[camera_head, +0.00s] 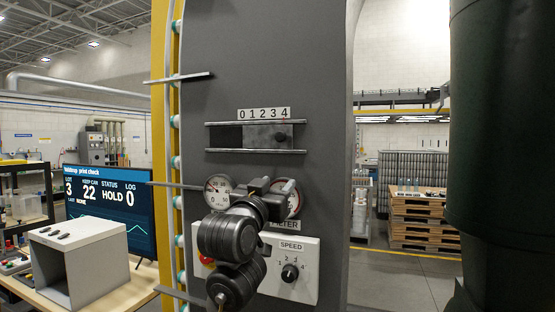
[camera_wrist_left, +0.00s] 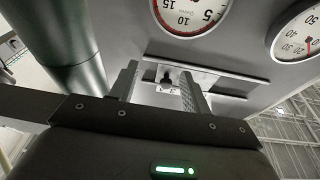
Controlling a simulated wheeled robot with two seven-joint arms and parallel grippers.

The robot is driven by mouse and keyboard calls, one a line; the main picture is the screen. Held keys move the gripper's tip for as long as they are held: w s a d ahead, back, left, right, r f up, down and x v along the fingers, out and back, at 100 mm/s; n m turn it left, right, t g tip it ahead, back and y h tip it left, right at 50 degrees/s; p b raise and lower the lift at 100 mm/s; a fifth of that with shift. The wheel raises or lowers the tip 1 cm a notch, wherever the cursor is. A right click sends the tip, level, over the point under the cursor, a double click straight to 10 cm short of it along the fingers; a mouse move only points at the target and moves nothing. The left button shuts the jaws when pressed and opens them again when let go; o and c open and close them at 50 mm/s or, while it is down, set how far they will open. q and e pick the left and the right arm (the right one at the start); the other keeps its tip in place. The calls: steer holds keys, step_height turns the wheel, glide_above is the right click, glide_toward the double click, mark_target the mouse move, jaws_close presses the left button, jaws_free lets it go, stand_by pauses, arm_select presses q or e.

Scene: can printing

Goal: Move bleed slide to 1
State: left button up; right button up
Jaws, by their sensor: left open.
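The bleed slide (camera_head: 262,135) is a grey plate between two horizontal rails on the dark machine panel. A dark opening shows left of the plate. My left gripper (camera_head: 268,186) is below the slide, in front of the gauges. In the left wrist view my left gripper (camera_wrist_left: 160,88) is open and empty. The knob (camera_wrist_left: 166,77) appears between its fingers, farther off; contact is not seen. My right gripper is not in view.
Two round gauges (camera_head: 217,188) lie below the slide, partly hidden by my left arm. A white panel (camera_head: 308,251) with a SPEED dial (camera_head: 290,273) is lower. A thick dark green column (camera_head: 500,130) stands at right. The panel around the slide is clear.

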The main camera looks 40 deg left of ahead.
arm_select(q)
steer(key=n+t+y, duration=0.1)
glide_toward(279, 137)
steer(key=x, duration=0.8)
steer(key=shift+w+r, duration=0.1)
steer(key=shift+w, duration=0.1)
steer(key=shift+c, duration=0.2)
jaws_close()
stand_by(0.4)
